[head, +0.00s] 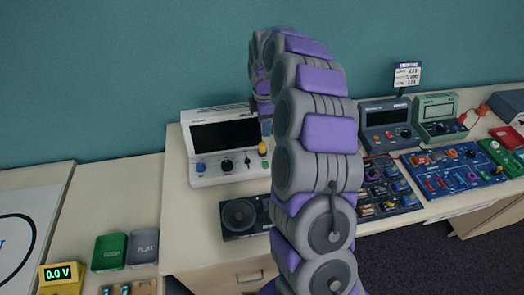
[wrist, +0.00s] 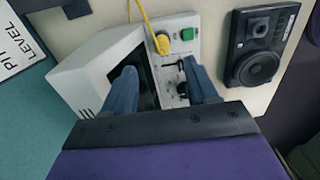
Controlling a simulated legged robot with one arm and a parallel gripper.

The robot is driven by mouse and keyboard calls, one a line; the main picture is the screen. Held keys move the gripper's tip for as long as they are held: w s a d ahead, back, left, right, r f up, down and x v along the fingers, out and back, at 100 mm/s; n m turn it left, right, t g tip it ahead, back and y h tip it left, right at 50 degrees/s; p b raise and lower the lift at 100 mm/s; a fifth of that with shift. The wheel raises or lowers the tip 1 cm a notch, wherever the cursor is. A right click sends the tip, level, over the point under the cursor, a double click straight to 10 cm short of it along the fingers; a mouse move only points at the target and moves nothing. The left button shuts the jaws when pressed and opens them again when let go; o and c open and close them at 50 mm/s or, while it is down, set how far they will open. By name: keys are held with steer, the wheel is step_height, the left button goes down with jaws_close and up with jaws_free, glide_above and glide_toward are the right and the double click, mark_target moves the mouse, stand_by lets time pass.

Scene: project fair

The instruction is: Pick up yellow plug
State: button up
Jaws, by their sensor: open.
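The yellow plug (wrist: 162,43) sits at the edge of the white instrument's control panel in the wrist view, with a yellow cable running from it toward the top. A green knob (wrist: 187,34) is right beside it. In the head view the yellow plug (head: 262,149) shows at the right edge of the white instrument (head: 222,175), partly near my arm. My gripper (wrist: 162,88) is open and empty above the instrument's panel. Its blue-grey fingers are spread, and the plug lies beyond their tips. My arm hides most of the gripper in the head view.
A black speaker box (wrist: 258,45) stands next to the instrument. Right of my arm are a dark grey meter (head: 388,125), a green meter (head: 436,117) and a blue circuit board (head: 455,168). A green tray (head: 109,251) and a yellow meter (head: 61,279) are at lower left.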

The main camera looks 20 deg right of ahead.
mark_target(265, 144)
step_height(265, 144, down, 3)
steer(key=shift+d+f, duration=0.15)
steer(key=shift+f, duration=0.05)
steer(key=shift+f+b, duration=0.3)
steer(key=shift+f, duration=0.1)
steer(key=shift+a+f, duration=0.4)
steer(key=shift+a, duration=0.05)
step_height(265, 144, down, 4)
steer(key=shift+a+f+b, duration=0.1)
steer(key=shift+f+b, duration=0.1)
steer(key=shift+b, duration=0.65)
steer(key=shift+d, duration=0.2)
steer(key=shift+c, duration=0.2)
steer(key=shift+a, duration=0.2)
steer(key=c, duration=0.6)
jaws_close()
